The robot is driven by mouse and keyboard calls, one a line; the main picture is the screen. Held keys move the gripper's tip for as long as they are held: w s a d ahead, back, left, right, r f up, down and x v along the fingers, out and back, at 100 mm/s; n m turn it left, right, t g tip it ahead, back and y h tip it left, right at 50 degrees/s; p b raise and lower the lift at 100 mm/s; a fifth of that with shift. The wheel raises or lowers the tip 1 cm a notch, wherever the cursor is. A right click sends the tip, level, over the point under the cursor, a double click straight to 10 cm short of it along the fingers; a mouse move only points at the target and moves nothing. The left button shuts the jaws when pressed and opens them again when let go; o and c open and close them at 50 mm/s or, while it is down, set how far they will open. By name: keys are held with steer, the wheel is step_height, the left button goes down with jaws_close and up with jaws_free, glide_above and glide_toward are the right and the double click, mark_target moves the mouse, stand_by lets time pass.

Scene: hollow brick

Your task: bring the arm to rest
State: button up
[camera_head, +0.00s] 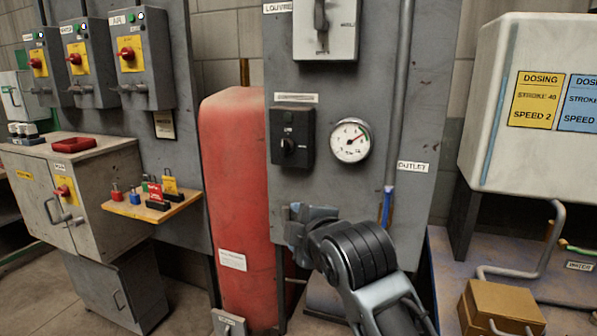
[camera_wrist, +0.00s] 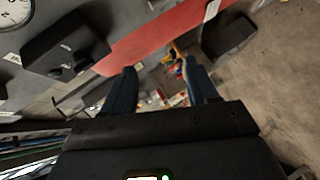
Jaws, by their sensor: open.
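My gripper (camera_wrist: 160,88) shows in the wrist view with its two dark fingers apart and nothing between them. In the head view my arm reaches up from the lower right, and my gripper (camera_head: 296,222) is in front of the lower part of the grey panel (camera_head: 345,195). It is just right of the red tank (camera_head: 236,200) and below the black rotary switch (camera_head: 292,137) and the round gauge (camera_head: 350,140). I cannot tell from the head view how far it is from the panel.
A wooden shelf (camera_head: 185,204) with padlocks juts out left of the tank. Grey control boxes (camera_head: 140,60) with red knobs hang above a cabinet (camera_head: 85,190). A pipe with a blue handle (camera_head: 387,205) stands right of my gripper. A dosing tank (camera_head: 500,150) and brown box (camera_head: 500,308) are at right.

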steer(key=s+d+f+m+h, duration=0.1)
steer(key=s+d+f+m, duration=0.25)
steer(key=s+f, duration=0.35)
steer(key=s+d+f+m+t, duration=0.1)
steer(key=s+d+f+m, duration=0.3)
steer(key=s, duration=0.6)
steer(key=s+d+f+m+h, duration=0.1)
steer(key=s+d+f+m, duration=0.2)
steer(key=s+f, duration=0.45)
steer(key=s+d+r+m+h, duration=0.1)
steer(key=s+d+r+m, duration=0.1)
steer(key=s, duration=0.7)
steer(key=s+d+r+m+h, duration=0.1)
steer(key=s+d, duration=0.4)
steer(key=s, duration=0.5)
steer(key=s+d+r+m+h, duration=0.1)
steer(key=s+d+r+m, duration=0.3)
steer(key=s, duration=0.5)
steer(key=shift+s+m+t, duration=0.15)
steer(key=shift+m+t, duration=0.25)
steer(key=shift+m, duration=0.35)
